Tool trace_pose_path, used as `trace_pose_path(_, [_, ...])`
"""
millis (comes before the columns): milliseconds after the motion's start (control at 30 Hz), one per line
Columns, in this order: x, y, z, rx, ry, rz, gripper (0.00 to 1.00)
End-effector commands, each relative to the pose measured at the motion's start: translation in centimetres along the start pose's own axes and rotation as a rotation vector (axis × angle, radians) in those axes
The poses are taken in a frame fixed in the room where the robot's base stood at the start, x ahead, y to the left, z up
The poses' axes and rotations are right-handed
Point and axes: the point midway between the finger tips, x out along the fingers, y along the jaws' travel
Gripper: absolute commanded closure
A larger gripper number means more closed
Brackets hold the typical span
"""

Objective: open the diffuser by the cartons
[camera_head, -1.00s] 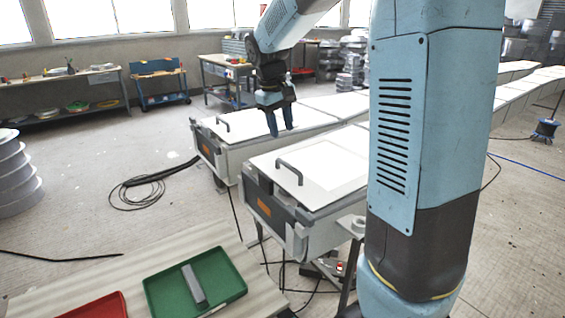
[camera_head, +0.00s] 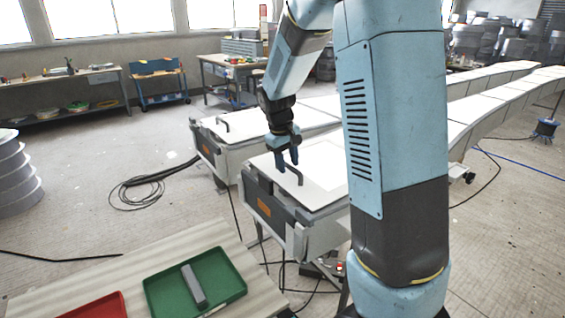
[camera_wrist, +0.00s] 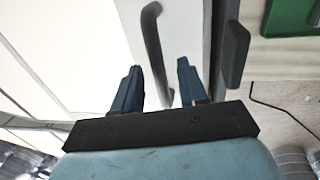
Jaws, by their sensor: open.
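Two long white units with hinged-looking lids and bar handles stand side by side. The nearer unit's lid (camera_head: 318,186) lies flat and looks shut, with a dark grey handle (camera_head: 289,170) near its front edge. The farther unit's lid (camera_head: 240,132) also looks shut, with its own handle (camera_head: 222,122). My gripper (camera_head: 287,164) is open, pointing down at the nearer handle. In the wrist view the handle (camera_wrist: 152,35) runs between the two blue fingertips (camera_wrist: 157,68); whether they touch it or reach its depth, I cannot tell. I cannot make out any cartons or which unit is beside them.
A green tray (camera_head: 228,272) with a grey block (camera_head: 193,286) and a red tray (camera_head: 98,308) lie on a bench at the front left. Black cables (camera_head: 138,192) coil on the floor. Workbenches stand along the back wall.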

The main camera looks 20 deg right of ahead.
Motion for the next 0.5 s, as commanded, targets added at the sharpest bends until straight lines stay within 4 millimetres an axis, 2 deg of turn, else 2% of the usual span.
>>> trace_pose_path(200, [0.0, 0.0, 0.0, 0.0, 0.0, 0.0, 0.6])
trace_pose_path(500, [-0.02, 0.0, 0.0, 0.0, 0.0, 0.0, 0.88])
